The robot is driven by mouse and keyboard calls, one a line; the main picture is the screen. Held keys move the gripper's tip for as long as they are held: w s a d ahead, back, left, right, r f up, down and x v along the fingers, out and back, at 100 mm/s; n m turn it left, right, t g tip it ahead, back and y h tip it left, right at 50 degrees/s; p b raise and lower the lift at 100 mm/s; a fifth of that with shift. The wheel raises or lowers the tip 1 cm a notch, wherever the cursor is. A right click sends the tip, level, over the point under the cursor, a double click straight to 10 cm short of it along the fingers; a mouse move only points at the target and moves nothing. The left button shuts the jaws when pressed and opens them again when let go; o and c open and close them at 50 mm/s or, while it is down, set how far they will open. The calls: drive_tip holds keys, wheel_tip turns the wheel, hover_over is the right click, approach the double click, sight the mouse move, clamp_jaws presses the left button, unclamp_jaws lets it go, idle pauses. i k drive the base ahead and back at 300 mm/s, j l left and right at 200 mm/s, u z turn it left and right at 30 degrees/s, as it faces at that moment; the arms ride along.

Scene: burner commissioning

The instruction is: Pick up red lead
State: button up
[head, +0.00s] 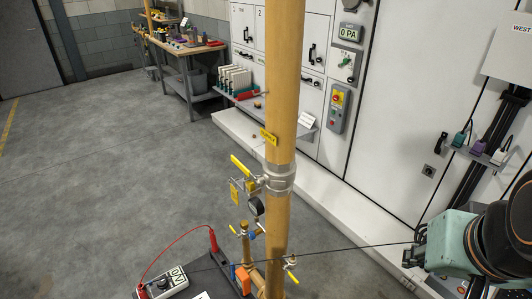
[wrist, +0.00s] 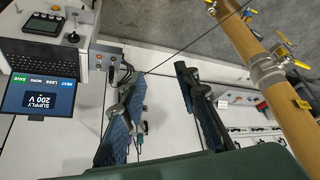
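The red lead (head: 178,239) arcs from a handheld meter (head: 168,283) at the lower left of the head view to an upright red probe (head: 213,240) standing in a dark tray (head: 205,262). I cannot make out the red lead in the wrist view. My gripper (head: 414,258) is at the right of the head view, far from the red lead. In the wrist view its two fingers (wrist: 163,92) are wide apart with nothing held between them. A thin black lead (head: 320,255) runs from near the meter to behind my gripper's fingers.
A thick yellow pipe (head: 282,120) with yellow-handled valves (head: 241,165) stands between my gripper and the red lead. White cabinets (head: 410,110) line the back. In the wrist view a screen reading 200 V (wrist: 39,102) is at left. Open grey floor (head: 110,150) lies left.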

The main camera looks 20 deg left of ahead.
sight(215, 248)
drive_tip(key=u, duration=1.15)
drive_tip(key=k+j+u, duration=0.15)
drive_tip(key=u, duration=0.15)
drive_tip(key=j+z, duration=0.1)
drive_tip(key=j, duration=0.2)
drive_tip(key=z, duration=2.1)
drive_tip(key=u, duration=2.1)
drive_tip(key=k+j, duration=0.05)
